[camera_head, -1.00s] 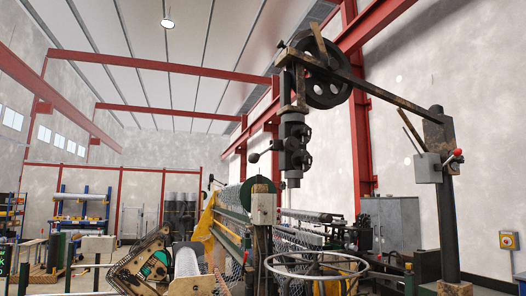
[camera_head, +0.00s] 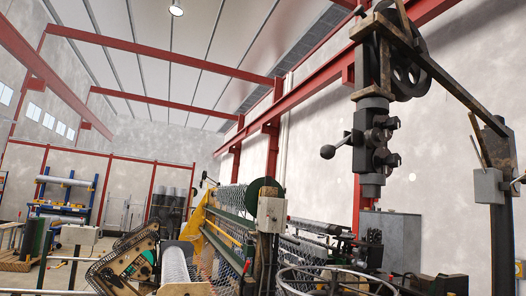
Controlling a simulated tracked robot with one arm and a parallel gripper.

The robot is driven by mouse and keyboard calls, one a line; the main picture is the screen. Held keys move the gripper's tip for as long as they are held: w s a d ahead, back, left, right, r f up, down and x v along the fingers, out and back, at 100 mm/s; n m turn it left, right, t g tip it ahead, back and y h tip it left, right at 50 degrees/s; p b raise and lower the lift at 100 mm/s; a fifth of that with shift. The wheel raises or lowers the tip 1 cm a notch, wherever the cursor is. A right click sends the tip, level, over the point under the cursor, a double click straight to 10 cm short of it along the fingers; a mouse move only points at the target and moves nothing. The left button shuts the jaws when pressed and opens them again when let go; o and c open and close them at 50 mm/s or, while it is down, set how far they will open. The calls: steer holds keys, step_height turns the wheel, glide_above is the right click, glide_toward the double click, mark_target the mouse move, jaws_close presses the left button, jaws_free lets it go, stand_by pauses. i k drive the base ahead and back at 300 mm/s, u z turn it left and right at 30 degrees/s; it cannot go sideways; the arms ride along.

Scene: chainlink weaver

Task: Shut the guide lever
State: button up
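A dark lever with a round ball knob (camera_head: 328,151) sticks out to the left from the dark guide head (camera_head: 374,145), which hangs below a black wheel (camera_head: 402,65). It looks like the guide lever, but no label shows. The lever slopes slightly down toward its ball. I cannot tell from this view whether it is open or shut. My gripper is not in view, and nothing touches either lever.
The chainlink weaving machine with its wire mesh (camera_head: 228,248) fills the lower middle. A grey control box (camera_head: 271,214) stands on a post below the lever. A round wire hoop (camera_head: 325,272) lies at the bottom. A dark post (camera_head: 502,215) stands at the right. Open floor shows at the lower left.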

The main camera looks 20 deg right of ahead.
mark_target(328, 151)
steer(key=u, duration=0.05)
steer(key=i, duration=1.35)
steer(key=z, duration=0.35)
